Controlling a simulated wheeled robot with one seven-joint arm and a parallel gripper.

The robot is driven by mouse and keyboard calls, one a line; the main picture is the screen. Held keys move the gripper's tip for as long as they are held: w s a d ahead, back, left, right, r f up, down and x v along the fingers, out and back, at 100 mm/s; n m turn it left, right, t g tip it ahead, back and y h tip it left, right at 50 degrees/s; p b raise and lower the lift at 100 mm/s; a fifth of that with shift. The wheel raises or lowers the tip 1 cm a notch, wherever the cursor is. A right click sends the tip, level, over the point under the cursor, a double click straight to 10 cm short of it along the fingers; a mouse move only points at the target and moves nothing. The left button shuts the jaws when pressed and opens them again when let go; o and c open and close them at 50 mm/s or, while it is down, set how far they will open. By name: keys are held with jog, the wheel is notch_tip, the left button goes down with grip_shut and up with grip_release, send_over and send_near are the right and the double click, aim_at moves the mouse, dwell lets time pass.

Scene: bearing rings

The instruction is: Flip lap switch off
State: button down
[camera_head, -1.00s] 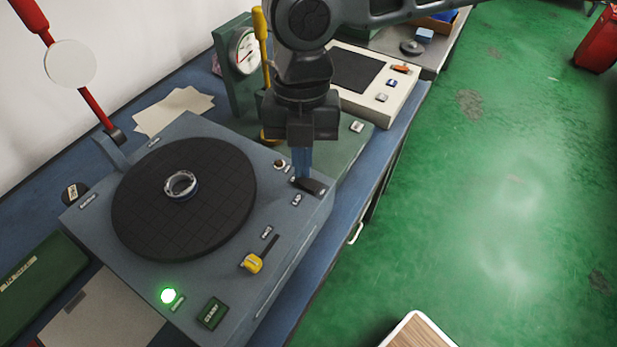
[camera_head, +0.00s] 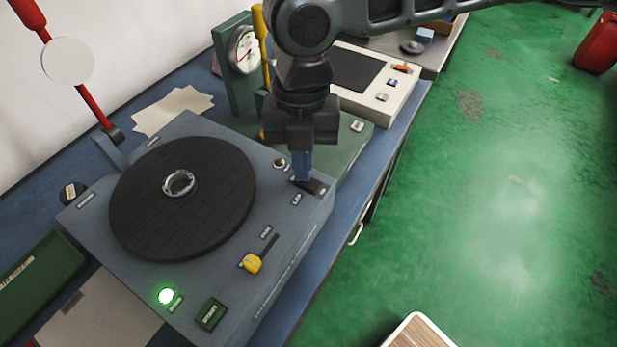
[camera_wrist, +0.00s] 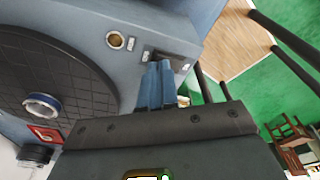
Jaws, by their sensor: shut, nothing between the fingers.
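The lap machine (camera_head: 222,283) is a blue-grey box with a round black plate (camera_head: 140,222) on top. A metal ring (camera_head: 180,184) lies on the plate; it also shows in the wrist view (camera_wrist: 42,106). The black lap switch (camera_head: 316,186) sits at the machine's right corner, partly hidden by my fingers; it also shows in the wrist view (camera_wrist: 172,61). My gripper (camera_head: 302,178) is shut, with its blue fingertips pointing down at the switch. The tips are at or just above it; I cannot tell whether they touch. A green lamp (camera_head: 166,296) on the machine is lit.
A dial gauge on a green stand (camera_head: 226,75) and a cream control box (camera_head: 392,110) stand behind. A red lever (camera_head: 95,105) rises at left. Green floor is open at right.

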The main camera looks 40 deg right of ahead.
jog(key=shift+f, duration=0.25)
notch_tip(320, 180, up, 7)
jog(key=p, duration=0.6)
dwell(0.5)
dwell(0.3)
